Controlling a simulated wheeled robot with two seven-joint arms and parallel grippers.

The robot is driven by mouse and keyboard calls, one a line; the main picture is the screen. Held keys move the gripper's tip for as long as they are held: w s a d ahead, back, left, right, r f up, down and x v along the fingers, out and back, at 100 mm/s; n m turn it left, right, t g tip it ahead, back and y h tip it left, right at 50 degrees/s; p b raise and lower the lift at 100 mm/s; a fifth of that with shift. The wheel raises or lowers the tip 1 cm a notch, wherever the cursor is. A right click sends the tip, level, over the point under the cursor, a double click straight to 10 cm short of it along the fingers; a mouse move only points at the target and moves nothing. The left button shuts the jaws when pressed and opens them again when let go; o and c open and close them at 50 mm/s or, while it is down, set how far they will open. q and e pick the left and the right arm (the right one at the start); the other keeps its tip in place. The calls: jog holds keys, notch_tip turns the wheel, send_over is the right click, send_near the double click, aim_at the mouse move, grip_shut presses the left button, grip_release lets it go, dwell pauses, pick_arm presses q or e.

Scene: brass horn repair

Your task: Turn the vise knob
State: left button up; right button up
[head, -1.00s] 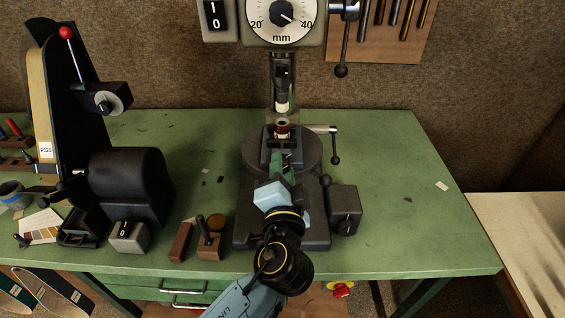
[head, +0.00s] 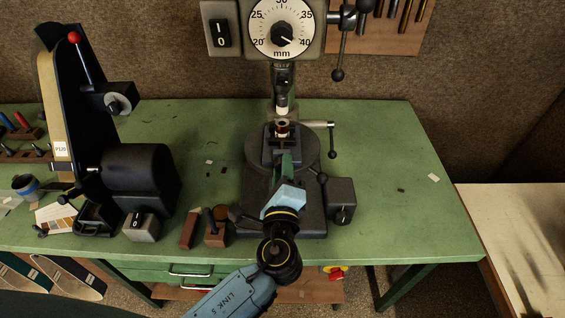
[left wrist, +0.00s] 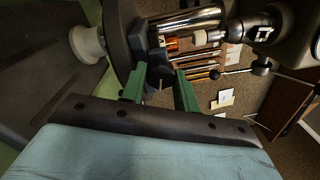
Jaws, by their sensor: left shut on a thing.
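The dark vise (head: 269,156) stands on the round drill press table, with a small brown-and-white ringed part (head: 282,126) at its top. My left gripper (head: 286,161) reaches in from the front with its green fingers at the vise's near side. In the left wrist view the two green fingers (left wrist: 160,88) stand either side of the dark vise knob (left wrist: 158,72), and the gripper is shut on it. The knob is mostly hidden by my gripper in the head view, so its turn angle cannot be told. My right gripper is not in view.
A crank handle with a ball end (head: 332,154) sticks out right of the vise. The drill spindle (head: 282,85) is above it. A grey switch box (head: 341,201) is at the right and a belt sander (head: 140,177) at the left. The green bench (head: 390,150) is mostly clear at right.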

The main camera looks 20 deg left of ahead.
pick_arm(q)
jog(key=shift+r+m, duration=0.1)
jog(key=shift+m, duration=2.4)
jog(key=o, duration=1)
jog(key=shift+c, duration=0.2)
